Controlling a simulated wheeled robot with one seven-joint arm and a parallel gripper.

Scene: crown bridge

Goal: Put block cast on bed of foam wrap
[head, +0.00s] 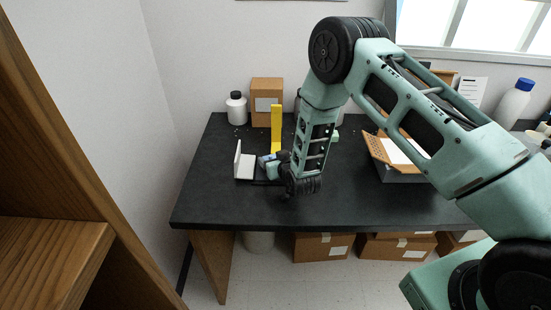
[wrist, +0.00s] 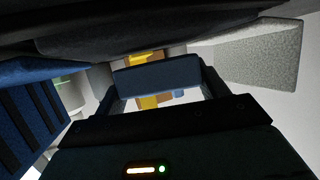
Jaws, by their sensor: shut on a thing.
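My gripper (head: 273,166) is low over the left part of the dark table, beside a white L-shaped stand. In the wrist view a dark blue-grey block (wrist: 156,76) spans the space between my fingers. It appears to be the block cast, held shut in my gripper; its far side is hidden. In the head view my arm and gripper mostly hide it. An open cardboard box (head: 381,151) with raised flaps and something white inside stands to the right. I cannot tell whether the white is the foam wrap.
The white stand (head: 244,167) is close on the gripper's left. A yellow upright piece (head: 276,122) stands just behind. A white bottle (head: 236,108) and a brown carton (head: 267,92) are at the back. The table's front (head: 245,208) is clear.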

